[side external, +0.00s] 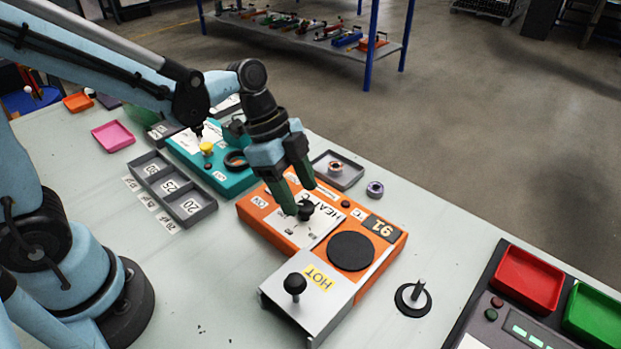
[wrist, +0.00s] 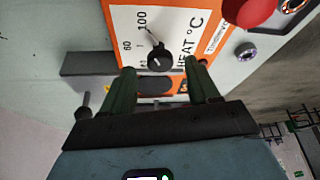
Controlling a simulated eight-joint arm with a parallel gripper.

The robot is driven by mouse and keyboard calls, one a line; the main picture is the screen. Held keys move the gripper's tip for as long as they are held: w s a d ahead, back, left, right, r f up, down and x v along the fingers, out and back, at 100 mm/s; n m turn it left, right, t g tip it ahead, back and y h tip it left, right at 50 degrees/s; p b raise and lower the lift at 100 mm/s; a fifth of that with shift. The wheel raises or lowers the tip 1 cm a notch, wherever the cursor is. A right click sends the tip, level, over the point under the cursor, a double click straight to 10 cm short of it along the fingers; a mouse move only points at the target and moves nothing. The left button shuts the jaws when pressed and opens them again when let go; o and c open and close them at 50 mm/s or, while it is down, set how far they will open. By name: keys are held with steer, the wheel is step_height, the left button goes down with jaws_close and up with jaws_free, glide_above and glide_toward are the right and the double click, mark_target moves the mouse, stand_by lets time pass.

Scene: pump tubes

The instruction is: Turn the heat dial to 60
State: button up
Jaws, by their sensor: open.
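The heat dial (side external: 306,211) is a black knob on the white scale panel of an orange heater box (side external: 375,268). In the wrist view the dial (wrist: 160,58) lies between my fingertips, by the HEAT °C lettering. The scale mark 100 is readable above it, and another mark to the left looks like 60 or 80. In the wrist view the fingers (wrist: 160,67) stand on either side of the knob, with no clear contact.
A black round plate (side external: 351,251) and a display (side external: 382,227) sit on the box's right part. A metal HOT section with a black-knobbed lever (side external: 295,285) stands in front. A teal box (side external: 214,165) and grey tray (side external: 338,171) lie behind.

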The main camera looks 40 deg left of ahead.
steer(key=shift+x, duration=1.1)
steer(key=c, duration=1)
